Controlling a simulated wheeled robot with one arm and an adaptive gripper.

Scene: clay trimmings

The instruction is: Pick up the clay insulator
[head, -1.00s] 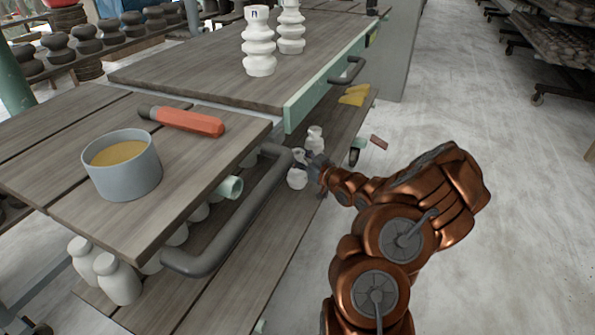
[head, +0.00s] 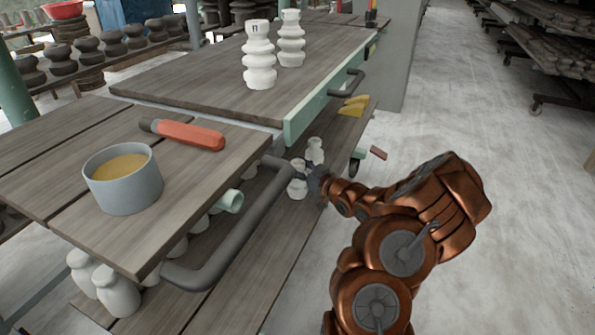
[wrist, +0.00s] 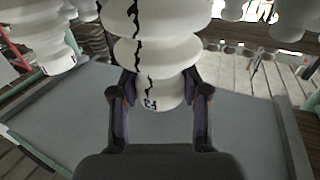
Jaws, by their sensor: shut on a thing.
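The clay insulator (wrist: 158,50) is white and ribbed, with a dark jagged crack line down its side and a small dark mark near its lower end. In the wrist view my gripper (wrist: 160,92) has one finger on each side of it and is shut on it. In the head view my gripper (head: 308,178) is low beside the table, at the lower shelf, with the held insulator (head: 297,189) at its tip. My gripper and the table handle partly hide it there. I cannot tell whether it still touches the shelf.
Another white insulator (head: 315,152) stands close behind on the lower shelf. A grey handle (head: 235,235) juts out near my gripper. Two tall insulators stand on the tabletop (head: 195,82), and a grey pot (head: 122,188) stands nearer. The floor (head: 465,130) at right is mostly clear.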

